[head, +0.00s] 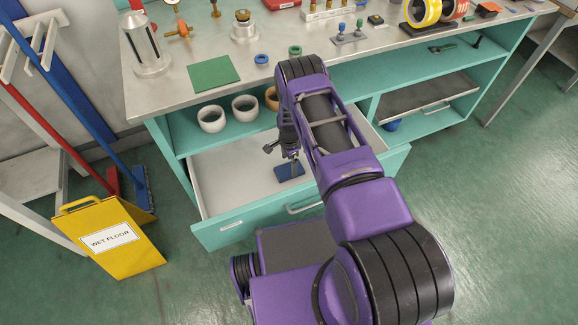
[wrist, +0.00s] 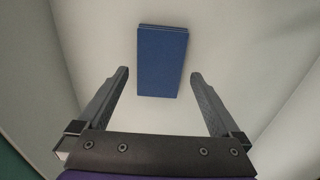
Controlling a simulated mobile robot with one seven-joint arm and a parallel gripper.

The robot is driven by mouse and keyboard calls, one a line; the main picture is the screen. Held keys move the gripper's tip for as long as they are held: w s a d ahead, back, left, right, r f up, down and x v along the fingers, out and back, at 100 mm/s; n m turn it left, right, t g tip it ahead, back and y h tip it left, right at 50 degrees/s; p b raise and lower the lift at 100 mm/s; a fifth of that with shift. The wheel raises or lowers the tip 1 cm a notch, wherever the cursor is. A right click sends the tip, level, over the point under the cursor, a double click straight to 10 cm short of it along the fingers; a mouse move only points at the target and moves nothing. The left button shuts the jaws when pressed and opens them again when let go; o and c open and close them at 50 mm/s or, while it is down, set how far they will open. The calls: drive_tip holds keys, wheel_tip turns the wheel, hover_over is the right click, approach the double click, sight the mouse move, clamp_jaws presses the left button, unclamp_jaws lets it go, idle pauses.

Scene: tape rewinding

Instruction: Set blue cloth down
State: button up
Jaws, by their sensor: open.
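The blue cloth (head: 291,170) is a small folded rectangle lying flat on the floor of the open drawer (head: 222,187). In the wrist view the cloth (wrist: 162,62) lies ahead of the fingertips, with bare pale drawer floor around it. My gripper (head: 287,154) is over the drawer, above the cloth. In the wrist view my gripper (wrist: 160,75) has its two fingers wide apart with nothing between them, and they look clear of the cloth. My arm hides the right part of the drawer in the head view.
A yellow wet floor sign (head: 107,238) stands left of the drawer.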

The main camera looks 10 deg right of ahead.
sight(289, 170)
wheel_tip(289, 170, up, 8)
drive_tip(key=p, duration=0.1)
drive_tip(key=shift+r, duration=0.25)
idle(0.4)
